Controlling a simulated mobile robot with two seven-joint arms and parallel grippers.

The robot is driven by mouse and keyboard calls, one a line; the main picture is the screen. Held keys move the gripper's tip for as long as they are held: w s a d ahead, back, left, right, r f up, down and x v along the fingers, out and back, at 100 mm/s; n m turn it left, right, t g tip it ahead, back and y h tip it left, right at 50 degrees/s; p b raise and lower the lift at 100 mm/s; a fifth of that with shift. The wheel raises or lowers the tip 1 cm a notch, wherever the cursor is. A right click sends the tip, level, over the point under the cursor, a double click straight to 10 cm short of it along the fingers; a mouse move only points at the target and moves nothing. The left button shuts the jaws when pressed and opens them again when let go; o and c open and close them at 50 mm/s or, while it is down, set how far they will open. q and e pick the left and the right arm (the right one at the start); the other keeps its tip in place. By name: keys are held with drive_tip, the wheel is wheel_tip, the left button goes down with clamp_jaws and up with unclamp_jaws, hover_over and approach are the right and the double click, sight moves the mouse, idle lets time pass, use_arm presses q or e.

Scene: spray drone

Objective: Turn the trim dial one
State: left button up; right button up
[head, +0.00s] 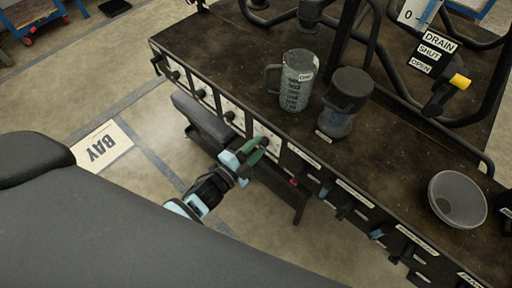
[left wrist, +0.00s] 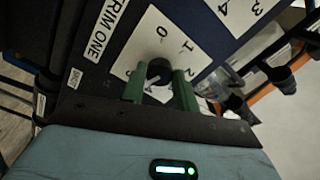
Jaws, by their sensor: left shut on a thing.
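The trim dial one is a black round knob (left wrist: 159,70) on a white plate with numbers, beside a "TRIM ONE" label (left wrist: 110,25) in the left wrist view. My left gripper (left wrist: 159,88) has a green finger on each side of the knob and is shut on it. In the head view my left gripper (head: 254,148) is at the front panel, over the white dial plate (head: 268,134); its fingers hide the knob there. The numbers 0 and 1 show on the plate near the knob; its exact setting is unclear. My right gripper is not in view.
Other dials (head: 229,116) line the front panel to the left. A measuring jug (head: 297,80), a dark-lidded container (head: 345,103) and a clear bowl (head: 457,199) stand on the bench top. Black tubes and a yellow-ended drain handle (head: 459,81) are at the right. Levers (head: 325,188) stick out along the front.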

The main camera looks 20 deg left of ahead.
use_arm(q)
drive_tip(key=shift+m, duration=0.8)
drive_tip(key=o, duration=0.8)
drive_tip(key=shift+o, duration=0.9)
drive_tip(key=v, duration=0.8)
